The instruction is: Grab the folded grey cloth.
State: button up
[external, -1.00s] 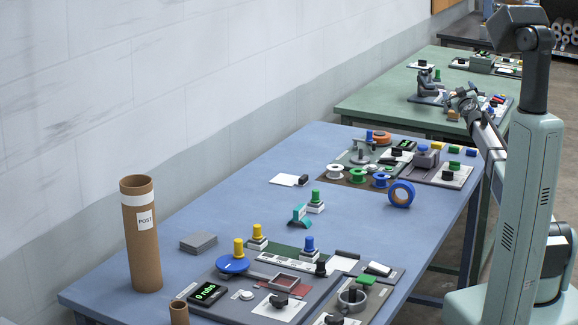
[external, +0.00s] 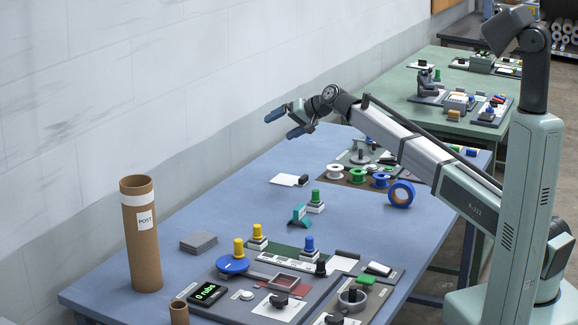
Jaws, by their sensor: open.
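The folded grey cloth (external: 198,242) is a small flat grey stack lying on the blue table, right of the tall cardboard tube and left of the yellow-knobbed parts. My gripper (external: 281,124) is open and empty, with two dark fingers with bluish tips pointing left. It is up in the air over the far left part of the blue table, well beyond and above the cloth, and not touching it. Nothing covers the cloth.
A tall cardboard tube (external: 142,240) marked POST stands left of the cloth. A dark panel (external: 240,307) with a display, knobs and a blue disc lies to its right. A teal piece (external: 299,215) stands mid-table. The tabletop behind the cloth is clear.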

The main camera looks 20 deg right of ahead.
jog(key=s+a+f+m+g+h, duration=0.1)
jog(key=s+a+m+g, duration=0.15)
jog(key=s+a, duration=0.6)
jog(key=s+a+f+m+g+h, duration=0.1)
jog(key=s+a+g, duration=0.3)
jog(key=a, duration=0.7)
jog(key=m+g+h, duration=0.2)
jog(key=m+h, duration=0.3)
jog(key=m, duration=0.2)
send_near(198, 238)
notch_tip(198, 238, down, 3)
jog(key=shift+w+a+f+n, duration=0.1)
jog(key=shift+w+f+n, duration=0.05)
jog(key=shift+n, duration=0.1)
jog(key=shift+s+a+f, duration=0.15)
jog(key=shift+s+f, duration=0.1)
jog(key=shift+f, duration=0.6)
jog(key=shift+s+a+f, duration=0.2)
jog(key=shift+f, duration=0.65)
jog(key=shift+s+a+f, duration=0.15)
jog(key=shift+s+f, duration=0.1)
jog(key=shift+f, duration=0.65)
jog(key=shift+c, duration=0.2)
jog(key=c, duration=1.1)
